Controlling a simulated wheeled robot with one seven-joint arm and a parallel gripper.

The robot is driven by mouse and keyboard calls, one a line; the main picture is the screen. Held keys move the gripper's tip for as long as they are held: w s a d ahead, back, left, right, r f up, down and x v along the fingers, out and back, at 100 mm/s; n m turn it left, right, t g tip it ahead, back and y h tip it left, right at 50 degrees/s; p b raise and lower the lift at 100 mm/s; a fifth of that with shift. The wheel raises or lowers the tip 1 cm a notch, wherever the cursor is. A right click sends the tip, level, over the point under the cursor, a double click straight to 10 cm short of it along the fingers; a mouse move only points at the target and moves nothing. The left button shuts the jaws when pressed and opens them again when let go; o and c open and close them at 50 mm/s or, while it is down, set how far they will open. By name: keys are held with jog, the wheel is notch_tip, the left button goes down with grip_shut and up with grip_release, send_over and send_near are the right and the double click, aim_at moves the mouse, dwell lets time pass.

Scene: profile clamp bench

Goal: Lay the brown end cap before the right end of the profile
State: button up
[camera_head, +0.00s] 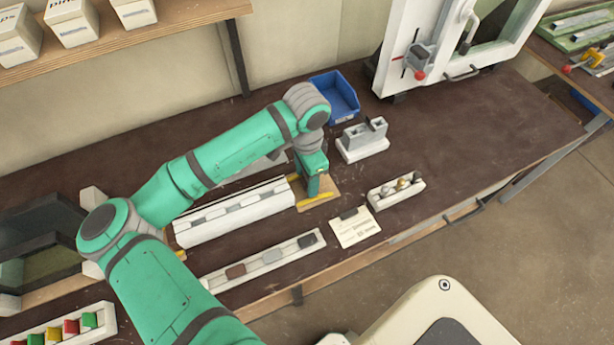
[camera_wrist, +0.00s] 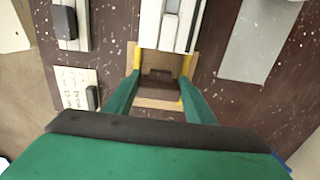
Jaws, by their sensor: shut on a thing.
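My gripper (camera_head: 314,190) points down over a wood-coloured board (camera_head: 331,190) at the right end of the long white fixture (camera_head: 235,214). In the wrist view the gripper (camera_wrist: 161,78) is shut on the brown end cap (camera_wrist: 160,80), which lies between its fingers. The profile (camera_wrist: 172,8) in its fixture faces the cap, with a gap of board between them. The head view hides the held cap behind my gripper. I cannot tell whether the cap touches the board.
A white tray (camera_head: 254,264) in front holds a brown, a grey and a dark piece. Yellow strips (camera_head: 314,200) flank the board. Close by are a paper card (camera_head: 357,230), a small white holder (camera_head: 382,202), a grey block on a stand (camera_head: 362,146) and a blue bin (camera_head: 337,94).

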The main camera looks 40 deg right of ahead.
jog(key=shift+f, duration=0.3)
dwell(0.4)
jog(key=o, duration=1.1)
jog(key=shift+r, duration=0.15)
jog(key=shift+r, duration=3.85)
